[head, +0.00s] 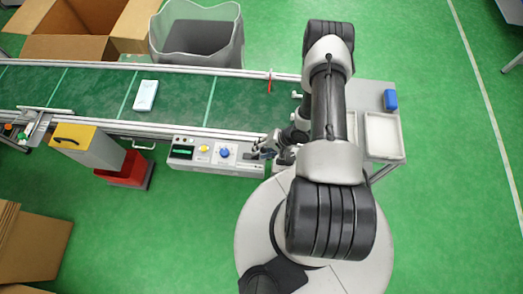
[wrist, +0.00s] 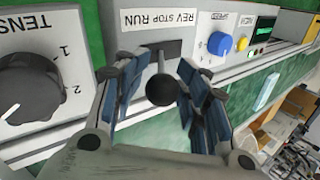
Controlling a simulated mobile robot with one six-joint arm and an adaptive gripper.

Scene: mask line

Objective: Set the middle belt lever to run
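The belt lever (wrist: 161,90) has a round black knob and a short stem rising from a dark slot in a grey panel. Its stem stands near the middle of the slot, by the STOP label (wrist: 160,20); REV and RUN are marked to either side. My gripper (wrist: 163,96) is open, with one blue-padded finger on each side of the knob. Narrow gaps seem to remain, though contact is hard to judge. In the head view my gripper (head: 268,153) is at the right end of the control panel (head: 183,142), and the lever there is mostly hidden.
A black tension dial (wrist: 32,87) is beside the lever in the wrist view; a blue knob (wrist: 219,43) and yellow button (wrist: 242,44) are on its other side. Behind the panel runs the green belt (head: 180,98) with a pale packet (head: 146,95).

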